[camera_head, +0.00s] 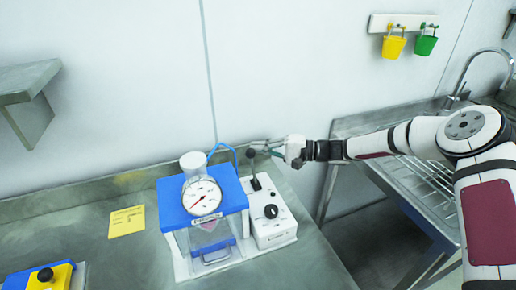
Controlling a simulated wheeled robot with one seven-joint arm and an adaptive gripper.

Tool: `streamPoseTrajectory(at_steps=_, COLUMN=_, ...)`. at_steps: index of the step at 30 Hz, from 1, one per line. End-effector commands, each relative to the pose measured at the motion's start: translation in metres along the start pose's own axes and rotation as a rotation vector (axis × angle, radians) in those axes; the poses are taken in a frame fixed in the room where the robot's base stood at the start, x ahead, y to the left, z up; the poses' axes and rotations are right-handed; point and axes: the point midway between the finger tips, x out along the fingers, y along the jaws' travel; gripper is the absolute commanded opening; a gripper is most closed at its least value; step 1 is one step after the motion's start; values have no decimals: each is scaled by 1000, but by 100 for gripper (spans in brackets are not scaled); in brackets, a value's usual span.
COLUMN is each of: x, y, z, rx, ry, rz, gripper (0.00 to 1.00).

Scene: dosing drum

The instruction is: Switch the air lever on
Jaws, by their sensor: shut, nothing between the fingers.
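The air lever (254,176) is a black stick with a dark ball top, on the back of a white control box (271,235) that also carries a round black knob (270,211). The lever stands nearly upright, its top tilted slightly toward the wall. My gripper (262,148) reaches in from the right with its fingers shut and empty. The label on the box is too small to read.
A blue-topped dosing unit (232,193) with a round gauge (202,196) and blue hose stands left of the box. A yellow card (126,221) lies farther left, and a yellow-and-blue device (50,277) at the front left. The wall is close behind. A sink rack (415,180) is right.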

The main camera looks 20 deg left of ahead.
Motion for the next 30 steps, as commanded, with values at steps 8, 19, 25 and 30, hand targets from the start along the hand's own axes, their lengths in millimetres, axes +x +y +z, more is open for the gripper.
streamPoseTrajectory(at_steps=8, x=-4, y=-4, z=6, rx=-57, ry=0, rz=-38, gripper=0)
streamPoseTrajectory(at_steps=19, x=-17, y=-15, z=30, rx=-300, ry=2, rz=-183, gripper=0)
streamPoseTrajectory(at_steps=25, x=-27, y=-17, z=45, rx=-463, ry=2, rz=-278, gripper=0)
streamPoseTrajectory(at_steps=30, x=-34, y=-16, z=58, rx=-587, ry=1, rz=-349, gripper=0)
